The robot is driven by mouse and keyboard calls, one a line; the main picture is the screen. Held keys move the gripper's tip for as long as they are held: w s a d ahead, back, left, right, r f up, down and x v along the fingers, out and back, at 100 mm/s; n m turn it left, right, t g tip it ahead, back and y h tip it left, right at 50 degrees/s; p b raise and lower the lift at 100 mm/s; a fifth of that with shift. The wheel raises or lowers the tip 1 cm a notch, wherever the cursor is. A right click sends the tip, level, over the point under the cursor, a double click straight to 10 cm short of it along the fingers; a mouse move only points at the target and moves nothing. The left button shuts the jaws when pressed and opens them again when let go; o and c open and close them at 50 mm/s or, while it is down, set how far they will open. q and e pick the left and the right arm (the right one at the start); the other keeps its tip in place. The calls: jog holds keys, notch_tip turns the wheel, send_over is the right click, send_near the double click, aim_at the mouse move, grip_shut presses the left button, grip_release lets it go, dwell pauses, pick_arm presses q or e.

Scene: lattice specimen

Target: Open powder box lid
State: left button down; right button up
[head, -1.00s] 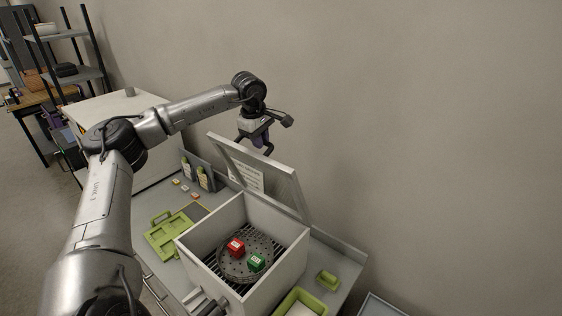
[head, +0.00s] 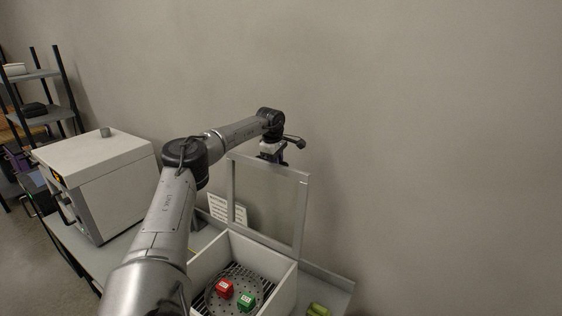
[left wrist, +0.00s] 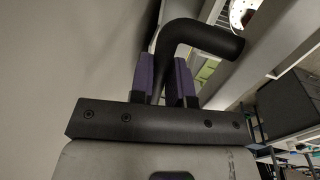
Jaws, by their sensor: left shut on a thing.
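The powder box (head: 284,288) is a white box at the lower middle of the head view. Its lid (head: 268,205), a grey frame with a see-through pane, stands raised at the box's back edge. My right gripper is not in view.
Inside the box, a red cube (head: 225,288) and a green cube (head: 247,300) sit on a round perforated plate. A white cabinet (head: 98,175) stands at left. A labelled panel (head: 220,208) is behind my arm. The plain wall rises behind; a green item (head: 318,309) lies at right.

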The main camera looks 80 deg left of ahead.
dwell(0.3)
pick_arm(q)
jog(key=c, duration=1.1)
grip_release()
jog(key=shift+r, duration=0.1)
notch_tip(320, 180, up, 13)
jog(key=s+d, duration=0.1)
jog(key=d, duration=0.1)
jog(key=shift+s+r+b, duration=0.2)
jog(key=shift+s+b, duration=0.1)
jog(key=shift+s, duration=0.05)
